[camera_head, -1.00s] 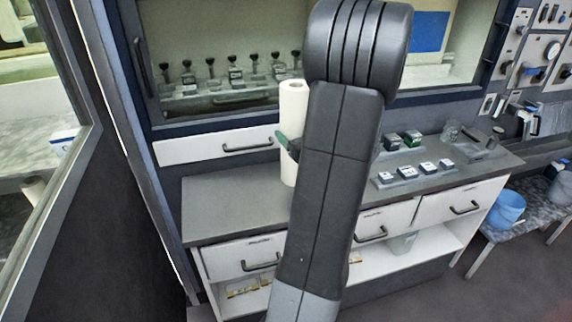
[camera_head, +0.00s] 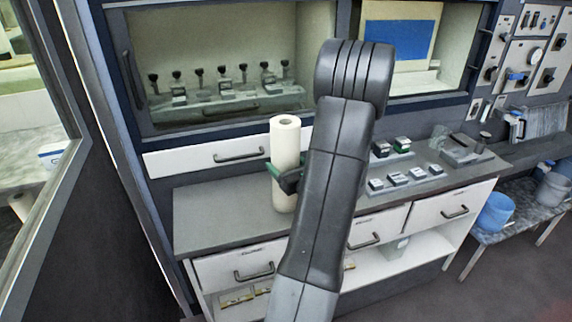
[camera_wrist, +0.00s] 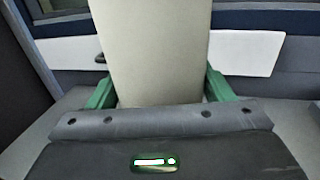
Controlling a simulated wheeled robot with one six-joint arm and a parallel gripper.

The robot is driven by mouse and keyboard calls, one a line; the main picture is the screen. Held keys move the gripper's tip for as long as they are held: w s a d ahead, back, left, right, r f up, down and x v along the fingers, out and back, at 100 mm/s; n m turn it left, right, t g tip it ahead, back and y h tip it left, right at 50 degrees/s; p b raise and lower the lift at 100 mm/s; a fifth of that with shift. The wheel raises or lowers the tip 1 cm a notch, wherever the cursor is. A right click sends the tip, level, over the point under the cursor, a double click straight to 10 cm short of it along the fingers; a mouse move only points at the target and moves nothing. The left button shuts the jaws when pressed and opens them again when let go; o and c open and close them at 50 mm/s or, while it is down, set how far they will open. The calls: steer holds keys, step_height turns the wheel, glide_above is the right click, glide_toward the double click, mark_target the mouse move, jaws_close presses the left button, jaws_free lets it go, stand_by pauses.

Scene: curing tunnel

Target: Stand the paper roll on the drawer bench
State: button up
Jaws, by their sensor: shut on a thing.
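The white paper roll (camera_head: 285,145) is upright at the drawer bench, left of my arm in the head view. My gripper (camera_head: 283,178) is shut around its lower half, with green fingers. In the wrist view the paper roll (camera_wrist: 150,50) fills the middle between the two green fingers of my gripper (camera_wrist: 158,90). The drawer bench (camera_head: 215,215) has a grey top with white drawers below. The roll's lower end shows over the bench top; I cannot tell if it touches it. My arm hides part of the bench.
Small boxes on trays (camera_head: 400,178) stand on the bench's right part. A glass beaker (camera_head: 439,136) and a grey device (camera_head: 466,150) are farther right. A white drawer front (camera_head: 200,158) runs behind the roll. The bench top left of the roll is clear.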

steer(key=o, duration=1.1)
steer(key=shift+f, duration=0.2)
steer(key=o, duration=0.4)
steer(key=shift+r, duration=0.1)
steer(key=shift+o, duration=0.2)
steer(key=shift+r, duration=0.25)
steer(key=b+v, duration=0.3)
steer(key=v, duration=0.9)
steer(key=shift+f, duration=0.2)
